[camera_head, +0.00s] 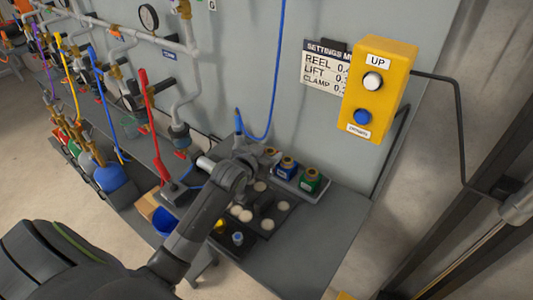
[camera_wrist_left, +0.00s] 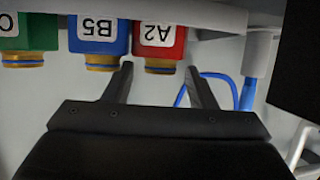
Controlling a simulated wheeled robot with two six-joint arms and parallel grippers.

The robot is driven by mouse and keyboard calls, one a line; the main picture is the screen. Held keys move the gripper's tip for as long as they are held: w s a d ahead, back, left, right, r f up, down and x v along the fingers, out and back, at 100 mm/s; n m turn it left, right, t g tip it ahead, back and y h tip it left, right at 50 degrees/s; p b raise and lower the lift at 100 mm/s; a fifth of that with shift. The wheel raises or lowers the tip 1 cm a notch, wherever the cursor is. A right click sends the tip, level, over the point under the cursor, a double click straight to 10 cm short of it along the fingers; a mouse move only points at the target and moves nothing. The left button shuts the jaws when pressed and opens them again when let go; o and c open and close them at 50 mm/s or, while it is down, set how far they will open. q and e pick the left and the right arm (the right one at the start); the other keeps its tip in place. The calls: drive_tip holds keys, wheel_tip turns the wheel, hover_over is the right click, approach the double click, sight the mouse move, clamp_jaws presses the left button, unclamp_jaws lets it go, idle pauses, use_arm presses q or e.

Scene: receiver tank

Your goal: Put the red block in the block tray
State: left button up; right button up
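The red block (camera_wrist_left: 161,42), labelled A2 with a brass-coloured cap, shows upside down in the left wrist view, beside the blue block (camera_wrist_left: 97,35) and the green block (camera_wrist_left: 27,33). My left gripper (camera_wrist_left: 160,70) is open; its fingertips are apart, near the two sides of the red block's cap end, with no clear contact. In the head view my left gripper (camera_head: 258,159) hides most of the red block beside the blue block (camera_head: 287,166) and the green block (camera_head: 310,180). These stand in a grey tray (camera_head: 306,197). My right gripper is not in view.
A black tray (camera_head: 268,228) with round cream discs lies in front of the blocks. The grey bench (camera_head: 320,240) is clear at right. A yellow control box (camera_head: 378,90) is on the wall. A blue hose (camera_head: 277,70) hangs behind my gripper. Pipes and valves stand left.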

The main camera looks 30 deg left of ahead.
use_arm(q)
drive_tip(key=shift+r, duration=0.2)
drive_tip(key=shift+s+r, duration=0.15)
drive_tip(key=shift+s, duration=0.2)
drive_tip(key=v, duration=1.1)
drive_tip(key=shift+s, duration=0.1)
drive_tip(key=shift+s, duration=0.1)
